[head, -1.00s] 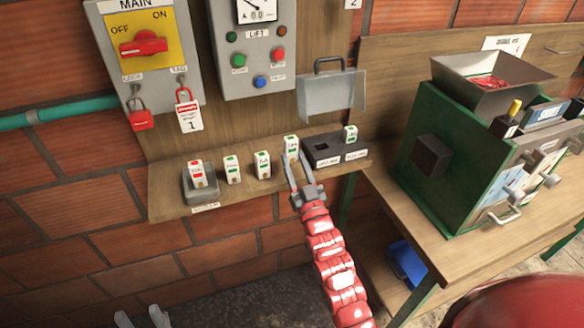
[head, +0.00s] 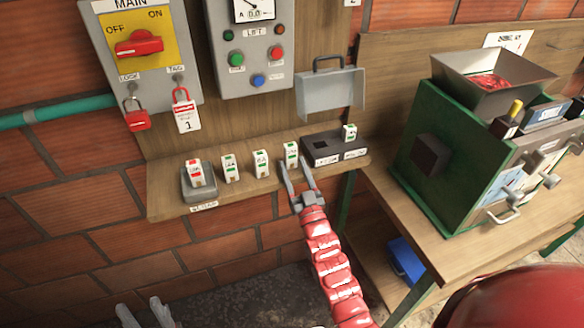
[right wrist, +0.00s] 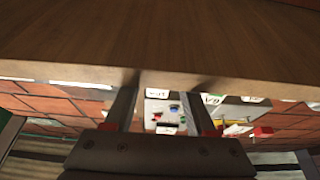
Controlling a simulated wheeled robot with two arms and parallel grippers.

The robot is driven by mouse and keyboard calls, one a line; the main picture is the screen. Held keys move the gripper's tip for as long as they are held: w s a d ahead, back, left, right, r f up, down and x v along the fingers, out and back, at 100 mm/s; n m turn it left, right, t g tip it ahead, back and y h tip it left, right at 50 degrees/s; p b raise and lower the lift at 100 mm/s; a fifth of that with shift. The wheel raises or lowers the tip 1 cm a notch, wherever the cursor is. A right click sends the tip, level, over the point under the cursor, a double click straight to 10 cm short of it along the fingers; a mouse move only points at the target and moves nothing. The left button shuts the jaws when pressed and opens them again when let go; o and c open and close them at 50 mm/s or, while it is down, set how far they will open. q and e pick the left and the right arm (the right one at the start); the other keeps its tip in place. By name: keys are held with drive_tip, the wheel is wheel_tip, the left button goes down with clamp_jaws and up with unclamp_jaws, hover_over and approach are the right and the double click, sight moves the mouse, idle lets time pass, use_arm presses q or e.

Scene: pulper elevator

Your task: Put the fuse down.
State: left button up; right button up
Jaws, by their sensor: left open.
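A white fuse with a green mark (head: 291,154) stands upright on the wooden shelf (head: 170,202), at the right end of a row of similar fuses. My right gripper (head: 295,164) is open at the shelf's front edge. Its fingertips are apart, just in front of and beside the fuse; I cannot tell if they touch it. In the right wrist view the two fingers (right wrist: 156,108) are spread, with no fuse visible between them. My left gripper (head: 145,314) is open and empty at the bottom left, far below the shelf.
Two more fuses (head: 229,167) (head: 261,163) stand to the left, and a red-marked one (head: 195,173) sits in a grey holder (head: 199,191). A dark fuse block (head: 322,147) with a fuse in its right side is close on the right. A grey cover (head: 330,92) is above it.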

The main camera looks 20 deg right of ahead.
drive_tip(key=shift+o, duration=0.9)
drive_tip(key=shift+w, duration=0.1)
